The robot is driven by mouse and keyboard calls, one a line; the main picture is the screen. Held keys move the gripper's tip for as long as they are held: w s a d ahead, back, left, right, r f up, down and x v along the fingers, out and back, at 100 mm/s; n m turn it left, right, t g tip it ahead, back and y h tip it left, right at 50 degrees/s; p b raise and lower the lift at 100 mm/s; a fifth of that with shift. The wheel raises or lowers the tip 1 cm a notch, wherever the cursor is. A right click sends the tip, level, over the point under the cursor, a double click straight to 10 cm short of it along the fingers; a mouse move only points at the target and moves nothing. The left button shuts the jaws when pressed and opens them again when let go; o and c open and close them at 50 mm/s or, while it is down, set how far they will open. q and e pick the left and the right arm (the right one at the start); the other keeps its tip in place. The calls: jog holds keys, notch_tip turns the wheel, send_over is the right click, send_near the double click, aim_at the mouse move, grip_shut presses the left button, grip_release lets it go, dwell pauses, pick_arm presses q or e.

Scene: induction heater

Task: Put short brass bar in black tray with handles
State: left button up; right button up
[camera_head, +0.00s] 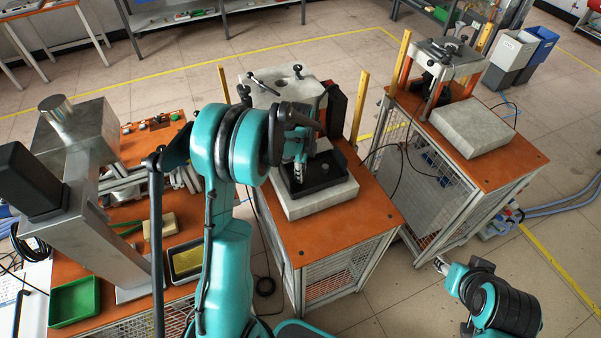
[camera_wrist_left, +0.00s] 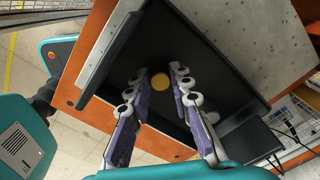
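The black tray with handles (camera_head: 331,184) sits on a grey slab on the middle orange-topped table. In the left wrist view its dark floor (camera_wrist_left: 205,45) fills the middle, with a raised black edge at the left. The short brass bar (camera_wrist_left: 160,82) shows there as a round gold end, seen against the tray floor. My left gripper (camera_wrist_left: 160,78) is open above the tray, with a finger on each side of the bar and visible gaps. In the head view my left gripper (camera_head: 299,172) points down over the tray. My right gripper (camera_head: 441,265) hangs over the floor at the right, too small to judge.
A grey press-like machine (camera_head: 75,200), a green bin (camera_head: 75,301) and a tray with a yellow inside (camera_head: 187,260) stand on the left table. Behind the black tray is a grey fixture (camera_head: 285,88). The right table carries another slab (camera_head: 472,128).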

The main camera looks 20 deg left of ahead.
pick_arm(q)
jog(key=o, duration=0.3)
jog(key=shift+r, duration=0.2)
notch_tip(320, 180, up, 12)
jog(key=f+p, duration=0.1)
jog(key=p, duration=0.2)
jog(key=s+d+r+n+t, duration=0.3)
jog(key=s+d+r+n, duration=0.35)
jog(key=s+r, duration=0.3)
jog(key=s+d+f+n+t, duration=0.1)
jog(key=s+d+n+t, duration=0.2)
jog(key=s+n, duration=0.6)
jog(key=shift+s+d+f+t, duration=0.35)
jog(key=shift+s+t, duration=0.25)
jog(key=shift+s, duration=0.6)
